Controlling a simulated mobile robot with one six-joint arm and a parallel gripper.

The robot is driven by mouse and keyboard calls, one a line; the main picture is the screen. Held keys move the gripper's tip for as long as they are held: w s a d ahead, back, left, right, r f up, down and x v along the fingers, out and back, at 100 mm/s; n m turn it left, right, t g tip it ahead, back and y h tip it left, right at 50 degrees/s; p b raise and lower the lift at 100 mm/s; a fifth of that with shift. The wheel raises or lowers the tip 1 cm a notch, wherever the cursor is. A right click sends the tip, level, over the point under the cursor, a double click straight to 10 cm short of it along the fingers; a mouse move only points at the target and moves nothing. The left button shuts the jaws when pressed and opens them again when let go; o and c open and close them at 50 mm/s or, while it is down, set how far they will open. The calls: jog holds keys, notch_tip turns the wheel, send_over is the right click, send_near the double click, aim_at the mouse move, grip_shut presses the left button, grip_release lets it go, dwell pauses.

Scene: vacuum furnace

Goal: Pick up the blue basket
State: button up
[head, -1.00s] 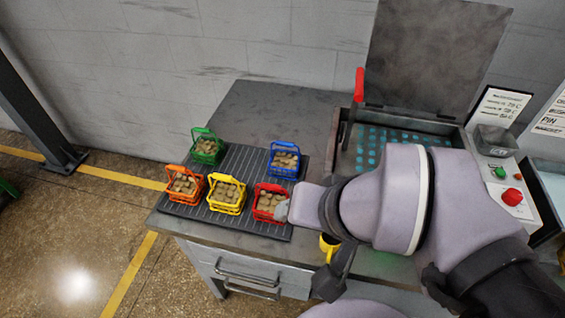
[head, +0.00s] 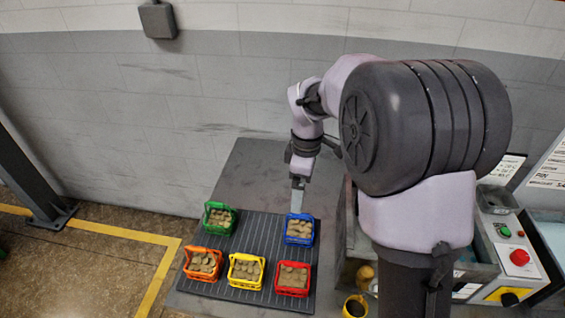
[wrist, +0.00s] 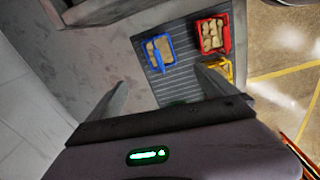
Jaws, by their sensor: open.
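The blue basket (head: 299,230) holds several brown pieces and stands upright at the back right of the ribbed dark mat (head: 262,228). In the wrist view the blue basket (wrist: 158,52) lies ahead, between the lines of the two fingers. My gripper (head: 298,187) is above and just behind the blue basket in the head view, pointing down. In the wrist view my gripper (wrist: 163,85) has its two fingers wide apart with nothing between them. In the head view the fingertip overlaps the basket's back edge; I cannot tell whether they touch.
Green (head: 219,217), orange (head: 203,264), yellow (head: 246,270) and red (head: 293,278) baskets share the mat, each with brown pieces. The red one stands close in front of the blue. A wall is behind; a red-button panel (head: 517,256) is right. The table behind the mat is clear.

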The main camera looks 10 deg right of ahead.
notch_tip(320, 180, down, 3)
jog(key=w+n, duration=0.1)
jog(key=b, duration=0.4)
send_over(300, 227)
jog(key=f, duration=1)
jog(key=shift+w+f, duration=0.25)
jog(key=shift+f, duration=0.1)
jog(key=f+b, duration=0.1)
jog(key=f, duration=0.1)
jog(key=f+b, duration=0.1)
jog(key=f, duration=0.2)
jog(key=shift+s+f+b, duration=0.35)
jog(key=shift+b, duration=0.05)
jog(key=shift+r, duration=0.15)
jog(key=c, duration=2.1)
